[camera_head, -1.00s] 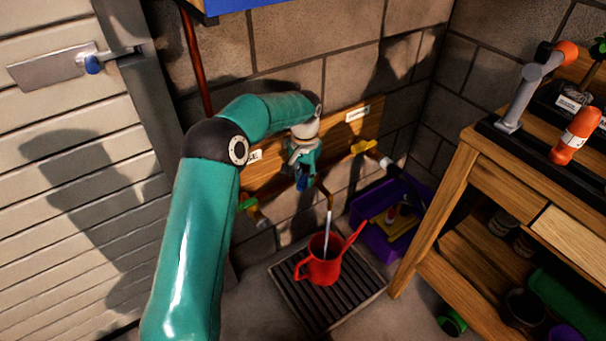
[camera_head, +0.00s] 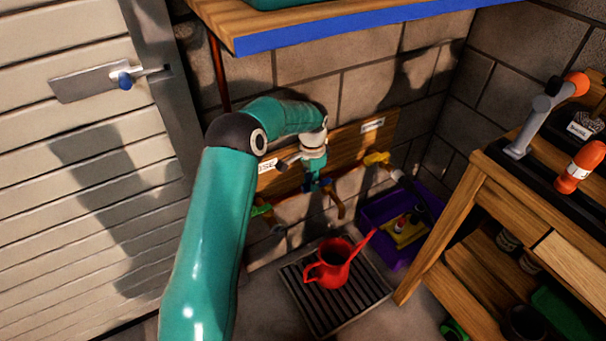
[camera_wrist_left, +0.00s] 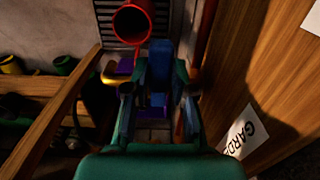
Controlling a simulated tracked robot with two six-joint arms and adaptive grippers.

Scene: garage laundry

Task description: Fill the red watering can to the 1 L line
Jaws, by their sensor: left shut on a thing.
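The red watering can (camera_head: 334,264) stands upright on the slatted drain grate (camera_head: 350,312), below the middle tap's spout (camera_head: 338,206), its own spout pointing right. No water stream shows between spout and can. The can's opening faces up in the left wrist view (camera_wrist_left: 132,22), but its water level and 1 L line cannot be read. My left gripper (camera_head: 313,178) is at the middle tap on the wooden board, shut on its blue handle (camera_wrist_left: 160,62), which is partly hidden by the fingers. My right gripper is out of view.
A green-handled tap (camera_head: 261,210) is to the left and a yellow-handled tap (camera_head: 377,158) to the right. A purple crate (camera_head: 372,212) sits right of the grate. A wooden workbench (camera_head: 440,225) stands at right, a blue-edged shelf (camera_head: 370,30) overhead.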

